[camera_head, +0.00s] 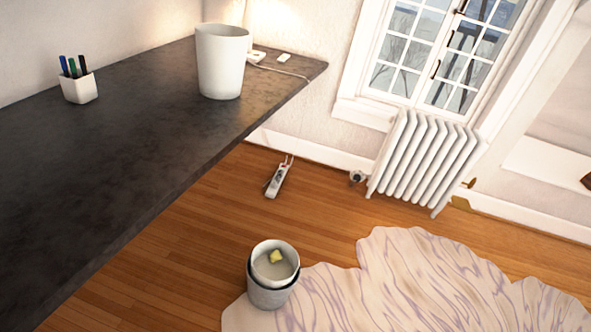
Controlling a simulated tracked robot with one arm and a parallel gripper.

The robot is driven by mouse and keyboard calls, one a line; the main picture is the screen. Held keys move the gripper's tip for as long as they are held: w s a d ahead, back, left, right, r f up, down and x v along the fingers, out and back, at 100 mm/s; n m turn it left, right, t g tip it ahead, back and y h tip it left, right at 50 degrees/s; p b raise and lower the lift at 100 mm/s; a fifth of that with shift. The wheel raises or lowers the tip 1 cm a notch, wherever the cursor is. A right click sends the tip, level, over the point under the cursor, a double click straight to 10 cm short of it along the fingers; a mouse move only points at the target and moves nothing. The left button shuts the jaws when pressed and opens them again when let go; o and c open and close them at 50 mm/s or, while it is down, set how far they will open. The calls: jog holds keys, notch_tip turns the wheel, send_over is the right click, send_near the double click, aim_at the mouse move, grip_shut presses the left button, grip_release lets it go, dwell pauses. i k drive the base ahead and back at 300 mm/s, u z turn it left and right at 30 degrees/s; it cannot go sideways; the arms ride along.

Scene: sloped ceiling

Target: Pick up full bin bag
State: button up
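A small grey bin (270,297) stands on the wooden floor at the lower middle, by the edge of the pale rug. It has a dark band below its rim and a pale inside that looks like a liner or bag. A small yellow item (276,257) lies inside it. I cannot tell how full the bag is, and most of it is hidden by the bin's walls. My gripper does not show in this view.
A dark desk (130,150) fills the left, bearing a white cylinder (222,62) and a pen cup (80,89). A small white device (277,180) lies on the floor behind the bin. A radiator (425,160) stands under the window. The pale rug (400,285) spreads at the lower right.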

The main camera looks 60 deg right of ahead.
aim_at(278, 276)
jog(key=z, duration=0.7)
jog(key=i, duration=1.2)
jog(key=z, duration=0.8)
jog(key=k, duration=0.85)
jog(key=z, duration=0.2)
jog(key=i, duration=0.85)
jog(key=u, duration=0.1)
